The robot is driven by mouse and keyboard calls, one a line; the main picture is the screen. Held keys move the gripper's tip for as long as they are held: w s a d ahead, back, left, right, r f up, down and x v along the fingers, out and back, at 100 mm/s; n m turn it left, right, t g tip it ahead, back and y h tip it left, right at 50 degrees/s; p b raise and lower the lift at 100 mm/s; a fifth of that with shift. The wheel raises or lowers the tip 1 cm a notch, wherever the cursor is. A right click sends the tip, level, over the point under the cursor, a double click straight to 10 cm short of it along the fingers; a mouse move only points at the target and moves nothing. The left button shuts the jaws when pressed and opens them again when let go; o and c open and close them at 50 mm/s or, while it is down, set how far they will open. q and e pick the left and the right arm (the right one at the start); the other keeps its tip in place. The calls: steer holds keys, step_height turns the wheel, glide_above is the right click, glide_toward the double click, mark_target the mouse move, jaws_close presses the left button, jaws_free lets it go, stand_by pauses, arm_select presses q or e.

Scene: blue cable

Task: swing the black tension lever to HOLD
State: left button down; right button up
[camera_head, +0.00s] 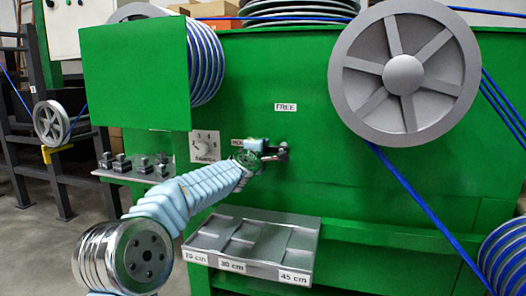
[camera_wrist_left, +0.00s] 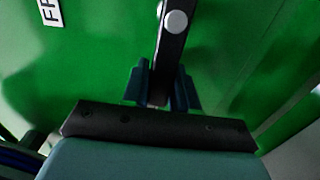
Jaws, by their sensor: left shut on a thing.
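The black tension lever (camera_wrist_left: 172,55) hangs between my left gripper's (camera_wrist_left: 163,92) dark blue fingertips in the left wrist view, with a silver round pivot (camera_wrist_left: 175,22) at its far end. In the head view, my left arm reaches to the green machine front, and the left gripper (camera_head: 268,153) is at the lever (camera_head: 283,150). The lever points left from its pivot, toward the HOLD label (camera_head: 237,142), which my gripper partly covers. The FREE label (camera_head: 285,107) is above the pivot. It also shows in the left wrist view (camera_wrist_left: 50,12), cut off. My right gripper is not in view.
A dial plate (camera_head: 204,147) is left of the lever. A grey tray (camera_head: 215,238) with length labels juts out below. A large grey spoked wheel (camera_head: 404,75) carrying blue cable (camera_head: 415,200) is at upper right. A green panel (camera_head: 135,75) sticks out at upper left.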

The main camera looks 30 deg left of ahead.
arm_select(q)
steer(key=shift+f, duration=0.15)
stand_by(0.3)
steer(key=c, duration=1)
jaws_free()
steer(key=shift+o, duration=0.2)
steer(key=b+v, duration=0.2)
steer(key=v, duration=1.1)
steer(key=shift+s+d, duration=0.15)
steer(key=shift+s, duration=0.2)
